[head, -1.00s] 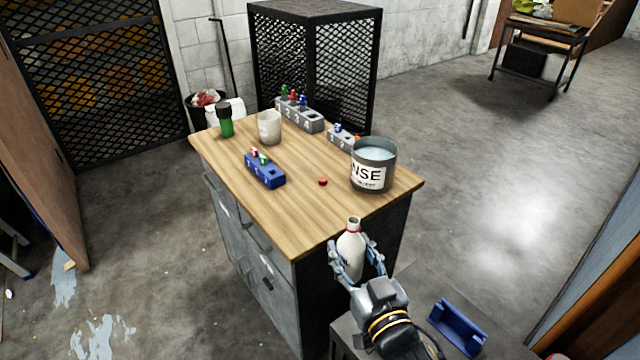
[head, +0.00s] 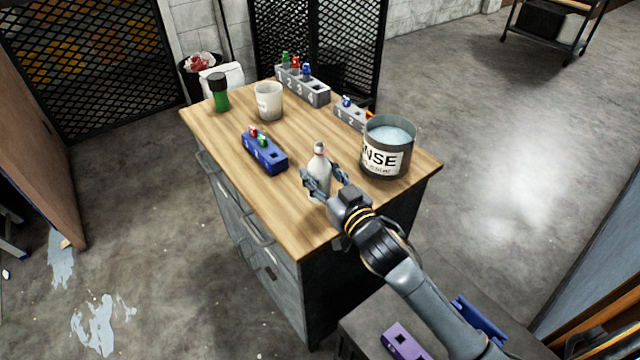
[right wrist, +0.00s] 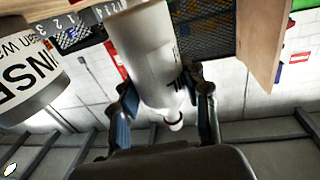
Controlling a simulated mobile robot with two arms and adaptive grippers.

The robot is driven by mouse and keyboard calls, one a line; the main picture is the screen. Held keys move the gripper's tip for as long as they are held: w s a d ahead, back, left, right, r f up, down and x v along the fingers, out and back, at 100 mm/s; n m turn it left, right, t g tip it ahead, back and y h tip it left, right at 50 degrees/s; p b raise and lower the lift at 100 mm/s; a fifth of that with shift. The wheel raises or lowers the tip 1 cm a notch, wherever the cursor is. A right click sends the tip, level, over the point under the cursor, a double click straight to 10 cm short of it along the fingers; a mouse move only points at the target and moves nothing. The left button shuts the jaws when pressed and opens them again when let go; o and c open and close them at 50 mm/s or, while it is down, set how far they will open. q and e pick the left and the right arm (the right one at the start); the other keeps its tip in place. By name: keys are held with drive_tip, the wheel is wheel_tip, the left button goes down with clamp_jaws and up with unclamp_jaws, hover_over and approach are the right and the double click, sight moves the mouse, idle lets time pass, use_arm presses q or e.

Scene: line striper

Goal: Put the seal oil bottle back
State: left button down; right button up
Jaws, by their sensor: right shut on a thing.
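A white bottle with a red ring at its neck (head: 319,165) is held upright at the near part of the wooden tabletop (head: 285,212). My right gripper (head: 322,184) is shut around its body. I cannot tell whether the base touches the wood. In the right wrist view the white bottle (right wrist: 148,50) fills the space between the two fingers (right wrist: 165,92). A blue holder (head: 264,153) with small red and green pieces stands left of the bottle. The small red cap from the earlier head view is hidden now.
A grey rinse can (head: 387,155) stands close to the right of the bottle. Grey numbered racks (head: 302,86), a pale cup (head: 268,103) and a green bottle (head: 220,95) stand farther back. The table's near left corner is clear. A purple holder (head: 404,340) lies at the bottom.

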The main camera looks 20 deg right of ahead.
sight(327, 194)
drive_tip(key=shift+w+d+f, duration=0.1)
drive_tip(key=shift+w+f, duration=0.4)
wheel_tip(327, 194, down, 2)
drive_tip(key=shift+w+f, duration=0.1)
drive_tip(key=shift+f, duration=0.1)
use_arm(q)
drive_tip(key=shift+w, duration=0.55)
use_arm(e)
drive_tip(key=shift+f, duration=0.45)
use_arm(q)
drive_tip(key=shift+d, duration=0.1)
use_arm(e)
drive_tip(key=shift+f, duration=0.1)
drive_tip(key=o, duration=1.3)
drive_tip(key=shift+f, duration=0.1)
use_arm(q)
drive_tip(key=shift+s, duration=0.15)
drive_tip(key=shift+f+b, duration=0.7)
use_arm(e)
drive_tip(key=v, duration=1.2)
